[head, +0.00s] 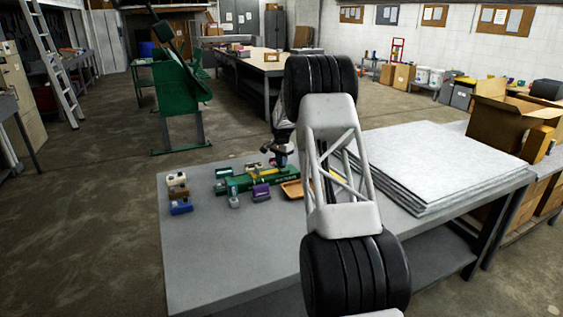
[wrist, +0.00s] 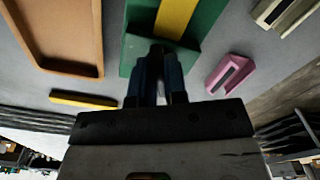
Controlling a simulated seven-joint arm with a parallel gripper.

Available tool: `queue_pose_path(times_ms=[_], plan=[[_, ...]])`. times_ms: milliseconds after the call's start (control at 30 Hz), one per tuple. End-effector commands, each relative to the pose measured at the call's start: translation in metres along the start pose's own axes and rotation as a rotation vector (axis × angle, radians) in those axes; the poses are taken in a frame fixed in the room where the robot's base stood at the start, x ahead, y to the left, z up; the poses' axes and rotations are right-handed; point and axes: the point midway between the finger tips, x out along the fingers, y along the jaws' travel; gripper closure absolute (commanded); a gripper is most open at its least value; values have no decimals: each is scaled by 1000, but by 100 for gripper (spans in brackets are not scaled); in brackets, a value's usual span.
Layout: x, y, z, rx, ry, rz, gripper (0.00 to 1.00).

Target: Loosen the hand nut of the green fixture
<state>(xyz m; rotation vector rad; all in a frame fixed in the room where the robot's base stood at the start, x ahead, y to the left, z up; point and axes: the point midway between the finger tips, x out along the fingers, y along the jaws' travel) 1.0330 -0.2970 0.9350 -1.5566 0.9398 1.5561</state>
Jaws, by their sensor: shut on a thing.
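The green fixture (head: 262,181) lies on the grey workbench in the head view. In the wrist view its green body (wrist: 205,22) with a yellow strip fills the top middle. My gripper (wrist: 157,56) reaches down to the near end of this body. Its two dark fingers are close together, shut on a small dark part that is mostly hidden between them, taken to be the hand nut. In the head view my gripper (head: 281,165) is at the fixture's far right side, and the arm hides part of the area. The nut's turn cannot be told.
An orange-brown tray (head: 291,189) sits close to the fixture. A purple block (head: 261,192) and several small coloured blocks stand around its left side. A stack of pale sheets (head: 435,160) covers the bench's right part. The bench's front left (head: 225,255) is clear.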

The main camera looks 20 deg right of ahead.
Motion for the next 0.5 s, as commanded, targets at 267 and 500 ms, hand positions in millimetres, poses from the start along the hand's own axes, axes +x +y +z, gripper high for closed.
queue_pose_path(times_ms=[267, 500], plan=[[1, 2, 0, -261, -2, 1, 100], [2, 2, 0, -488, -2, 1, 100]])
